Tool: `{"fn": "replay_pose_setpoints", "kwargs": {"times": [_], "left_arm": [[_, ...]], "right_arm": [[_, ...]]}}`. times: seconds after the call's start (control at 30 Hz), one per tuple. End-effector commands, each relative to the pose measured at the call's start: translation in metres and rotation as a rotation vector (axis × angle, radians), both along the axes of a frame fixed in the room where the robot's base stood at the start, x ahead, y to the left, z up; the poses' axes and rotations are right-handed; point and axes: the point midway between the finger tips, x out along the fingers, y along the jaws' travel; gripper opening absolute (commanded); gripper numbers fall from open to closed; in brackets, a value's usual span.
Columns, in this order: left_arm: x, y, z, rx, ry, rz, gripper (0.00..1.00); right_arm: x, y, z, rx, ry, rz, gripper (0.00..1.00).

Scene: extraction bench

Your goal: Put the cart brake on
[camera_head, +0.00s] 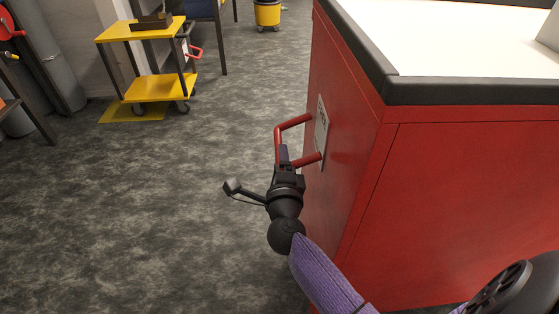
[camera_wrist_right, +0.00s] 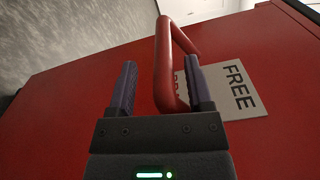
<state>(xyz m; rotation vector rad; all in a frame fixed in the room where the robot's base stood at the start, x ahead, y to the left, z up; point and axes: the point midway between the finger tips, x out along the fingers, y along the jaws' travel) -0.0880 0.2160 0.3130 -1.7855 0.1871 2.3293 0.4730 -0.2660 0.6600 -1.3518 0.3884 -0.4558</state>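A red cart or cabinet (camera_head: 345,150) with a pale top fills the right of the head view. On its side is a red U-shaped brake handle (camera_head: 279,140) beside a pale label plate (camera_head: 321,130). In the right wrist view the plate (camera_wrist_right: 238,88) reads FREE, with red letters partly hidden. My right gripper (camera_head: 284,158) is at the handle. The wrist view shows its two purple fingers apart, with the handle's bar (camera_wrist_right: 165,60) between them and one finger reaching inside the loop. Contact cannot be told. My left gripper is not in view.
A yellow cart (camera_head: 155,88) with a tray on top and a small red handle (camera_head: 194,51) stands at the back left. A yellow bin (camera_head: 267,14) is behind. Grey floor (camera_head: 130,220) left of the red cart is clear.

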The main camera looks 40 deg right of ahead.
Motion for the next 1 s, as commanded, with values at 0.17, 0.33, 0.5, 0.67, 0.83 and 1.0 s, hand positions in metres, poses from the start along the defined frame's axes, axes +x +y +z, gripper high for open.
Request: {"fn": "replay_pose_setpoints", "kwargs": {"times": [0.17,0.33,0.5,0.67,0.83,1.0], "left_arm": [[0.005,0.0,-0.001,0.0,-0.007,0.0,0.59],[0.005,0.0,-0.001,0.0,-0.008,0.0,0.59],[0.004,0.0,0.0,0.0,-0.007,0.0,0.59],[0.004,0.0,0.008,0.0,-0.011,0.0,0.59],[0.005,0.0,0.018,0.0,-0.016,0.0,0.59],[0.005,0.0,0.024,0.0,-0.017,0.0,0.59]], "right_arm": [[0.0,0.0,0.001,-0.001,-0.002,0.0,0.61],[0.001,0.0,0.002,-0.001,-0.003,0.001,0.61],[0.0,0.001,0.002,-0.001,-0.004,0.002,0.61],[-0.016,0.011,0.004,0.0,-0.003,0.004,0.61],[-0.045,0.028,0.005,0.0,-0.003,0.003,0.61],[-0.072,0.044,0.004,0.0,-0.002,0.002,0.61]]}}
